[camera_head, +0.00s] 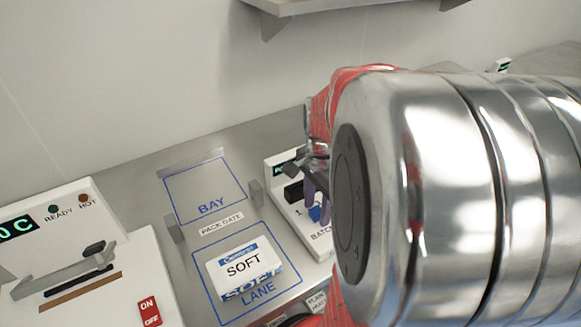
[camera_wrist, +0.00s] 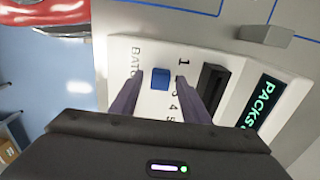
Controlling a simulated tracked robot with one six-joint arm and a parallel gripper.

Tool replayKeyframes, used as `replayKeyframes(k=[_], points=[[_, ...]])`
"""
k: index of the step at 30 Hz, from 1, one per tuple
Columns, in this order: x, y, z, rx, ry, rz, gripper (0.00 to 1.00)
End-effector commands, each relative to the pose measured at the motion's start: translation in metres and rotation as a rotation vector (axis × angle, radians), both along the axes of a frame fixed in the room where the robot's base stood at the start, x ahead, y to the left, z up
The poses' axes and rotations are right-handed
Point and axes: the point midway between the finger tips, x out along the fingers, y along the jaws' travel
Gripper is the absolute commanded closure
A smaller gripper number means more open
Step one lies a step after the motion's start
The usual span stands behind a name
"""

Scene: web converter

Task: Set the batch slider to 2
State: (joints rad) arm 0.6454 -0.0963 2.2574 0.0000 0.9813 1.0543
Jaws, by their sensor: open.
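The batch unit is a white sloped panel (camera_wrist: 120,48) with a "BATCH" label and a number scale. Its blue slider knob (camera_wrist: 161,78) also shows in the head view (camera_head: 314,214). In the wrist view the knob appears between the 1 and 3 in height; the 2 is hidden near the right finger. My gripper (camera_wrist: 158,82) is open, with one finger on each side of the knob, a small gap showing at the left; contact cannot be told. In the head view my gripper (camera_head: 317,200) is partly hidden behind my arm.
A black block (camera_wrist: 213,86) and a "PACKS" display (camera_wrist: 263,102) sit right of the scale in the wrist view. A SOFT pack (camera_head: 243,268) lies on the LANE area, left of the batch unit. The BAY area (camera_head: 200,185) is empty. Gate posts (camera_head: 256,192) stand nearby.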

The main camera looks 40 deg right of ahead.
Motion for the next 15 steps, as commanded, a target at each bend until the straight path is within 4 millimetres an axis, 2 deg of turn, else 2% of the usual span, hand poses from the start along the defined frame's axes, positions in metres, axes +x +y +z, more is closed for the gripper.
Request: replayKeyframes(k=[7,15], points=[[0.000,-0.001,0.026,-0.002,-0.004,0.000,0.58],[0.000,-0.001,0.073,-0.004,-0.005,-0.001,0.58]])
